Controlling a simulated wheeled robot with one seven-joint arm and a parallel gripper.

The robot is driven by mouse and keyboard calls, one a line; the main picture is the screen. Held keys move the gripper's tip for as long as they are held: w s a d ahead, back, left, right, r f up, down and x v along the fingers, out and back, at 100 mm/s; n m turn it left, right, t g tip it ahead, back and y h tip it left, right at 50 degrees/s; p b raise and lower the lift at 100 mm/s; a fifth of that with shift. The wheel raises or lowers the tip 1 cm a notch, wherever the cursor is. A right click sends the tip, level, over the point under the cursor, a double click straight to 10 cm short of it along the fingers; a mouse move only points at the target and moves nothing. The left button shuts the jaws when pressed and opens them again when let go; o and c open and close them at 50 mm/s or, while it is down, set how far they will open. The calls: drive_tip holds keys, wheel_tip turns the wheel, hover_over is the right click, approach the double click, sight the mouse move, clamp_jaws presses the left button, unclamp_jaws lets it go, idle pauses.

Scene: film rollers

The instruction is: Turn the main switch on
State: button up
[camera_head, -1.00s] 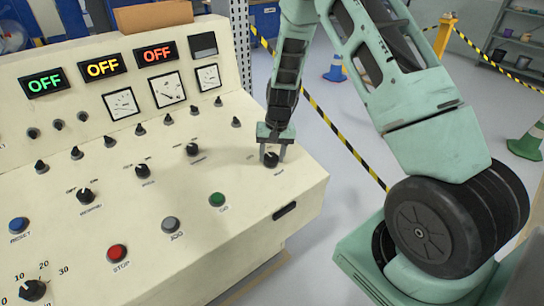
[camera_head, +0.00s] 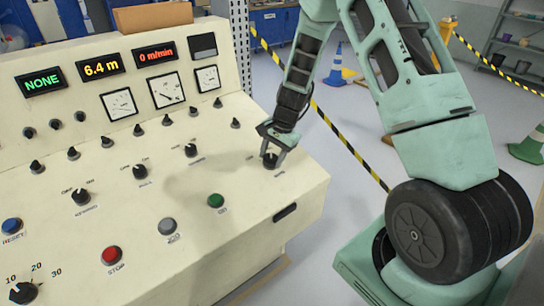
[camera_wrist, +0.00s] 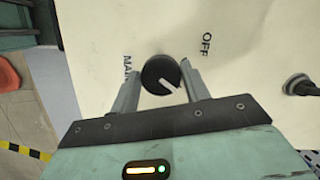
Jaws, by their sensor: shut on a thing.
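The main switch (camera_head: 270,161) is a round black knob at the right end of the cream control panel (camera_head: 240,190). In the wrist view the knob (camera_wrist: 158,72) has a white pointer mark, with the words MAIN to its left and OFF to its upper right. My gripper (camera_head: 272,157) is shut on the knob from above, one finger on each side. In the wrist view its fingers (camera_wrist: 161,88) flank the knob.
Other black knobs, such as the nearby one (camera_head: 191,150), stand left of my gripper. Red (camera_head: 111,256), grey (camera_head: 168,225), green (camera_head: 215,200) and blue (camera_head: 12,226) buttons line the front. Open floor and striped barrier tape (camera_head: 350,150) lie to the right.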

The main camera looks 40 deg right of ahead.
idle(0.5)
drive_tip(key=o, duration=1)
drive_tip(key=b+v, duration=0.1)
drive_tip(key=v, duration=1.6)
drive_tip(key=shift+r, duration=0.2)
